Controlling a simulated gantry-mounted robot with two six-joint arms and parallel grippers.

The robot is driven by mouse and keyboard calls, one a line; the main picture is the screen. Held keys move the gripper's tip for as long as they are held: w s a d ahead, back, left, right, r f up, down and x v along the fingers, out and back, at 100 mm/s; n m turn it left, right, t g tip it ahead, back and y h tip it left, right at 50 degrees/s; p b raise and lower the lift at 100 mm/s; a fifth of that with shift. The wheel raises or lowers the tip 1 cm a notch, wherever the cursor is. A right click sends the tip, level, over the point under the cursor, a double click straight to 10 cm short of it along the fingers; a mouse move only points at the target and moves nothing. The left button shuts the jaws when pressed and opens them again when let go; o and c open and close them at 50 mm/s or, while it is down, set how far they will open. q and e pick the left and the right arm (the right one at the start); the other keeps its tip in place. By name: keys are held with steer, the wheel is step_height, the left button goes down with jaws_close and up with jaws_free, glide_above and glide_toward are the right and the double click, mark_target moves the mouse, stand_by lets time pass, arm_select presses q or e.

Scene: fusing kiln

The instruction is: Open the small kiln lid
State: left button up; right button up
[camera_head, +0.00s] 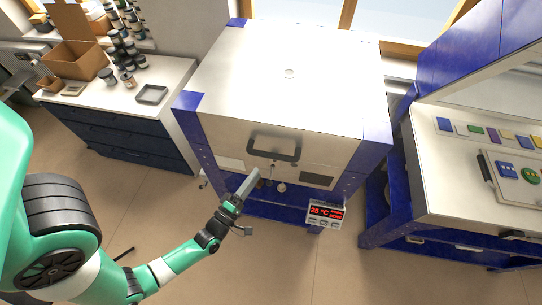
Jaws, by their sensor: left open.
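The small kiln (335,86) stands in the middle of the head view, a pale metal box with blue corner posts. Its lid (310,70) is flat on top and looks shut. A dark grey bar handle (274,147) sits on the front face. My left gripper (250,182) is just below and to the left of the handle, apart from it as far as I can see. It is open and holds nothing; its fingers overlap in this view. My right gripper is not in view.
A control box (325,214) with a red display hangs at the kiln's lower front. A workbench (455,195) with coloured glass pieces stands at right. A dark cabinet (130,148) with a white top, box and jars stands at left. The floor in front is mostly clear.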

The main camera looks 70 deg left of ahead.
mark_target(271, 155)
arm_select(q)
steer(key=x, duration=0.9)
steer(key=shift+w+a, duration=0.2)
steer(key=shift+w, duration=0.1)
jaws_close()
stand_by(0.8)
